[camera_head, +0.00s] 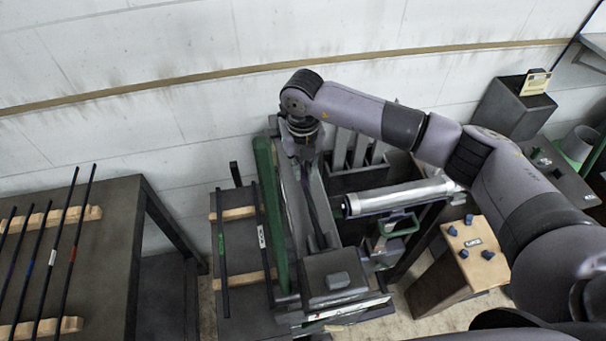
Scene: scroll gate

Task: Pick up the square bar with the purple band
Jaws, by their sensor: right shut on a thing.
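My right gripper (304,158) points down over the grey machine in the middle and is shut on a dark bar (313,205). The bar runs from the jaws toward the front of the machine. I see no purple band on it, and the jaws hide its far end. I cannot tell whether it touches the machine. Several thin dark bars with small coloured bands, one red (72,254), lie across wooden rests on the left table. Two more bars, one with a green band (221,244), lie on rests left of the machine. My left gripper is not in view.
A green beam (270,210) runs along the machine's left side. A silver cylinder (400,197) lies to its right. A wooden-topped box with blue knobs (472,250) stands farther right. The left table (100,225) has bare space on its right part. A wall closes the back.

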